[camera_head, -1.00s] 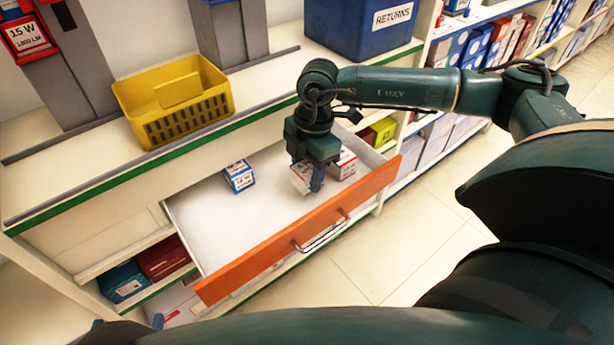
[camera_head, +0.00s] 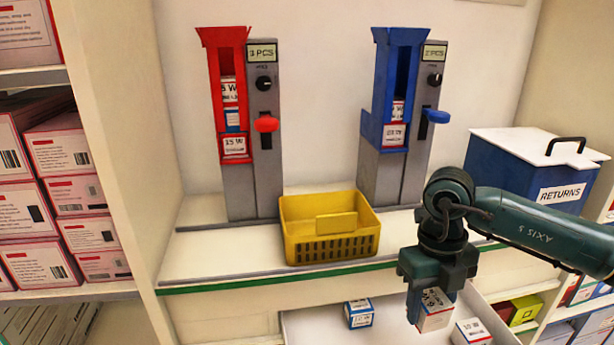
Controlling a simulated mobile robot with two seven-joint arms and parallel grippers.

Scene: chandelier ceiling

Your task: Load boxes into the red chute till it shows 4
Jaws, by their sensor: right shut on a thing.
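The red chute (camera_head: 212,95) stands on the back ledge at left; its display (camera_head: 262,51) reads 3 PCS. Boxes show stacked inside it, the lowest a red-and-white 15 W box (camera_head: 234,147). My right gripper (camera_head: 432,298) is shut on a white-and-red box (camera_head: 435,318), which appears a little above the drawer (camera_head: 300,325). A blue-and-white box (camera_head: 358,314) lies in the drawer to the left, and another white-and-red box (camera_head: 471,333) lies to the right. My left gripper is not in view.
A blue chute (camera_head: 371,128) at right has a display (camera_head: 433,52) reading 2 PCS. A yellow basket (camera_head: 300,221) sits between the chutes near the ledge front. A blue RETURNS bin (camera_head: 500,164) stands at right. Shelves of cartons (camera_head: 75,200) flank the left.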

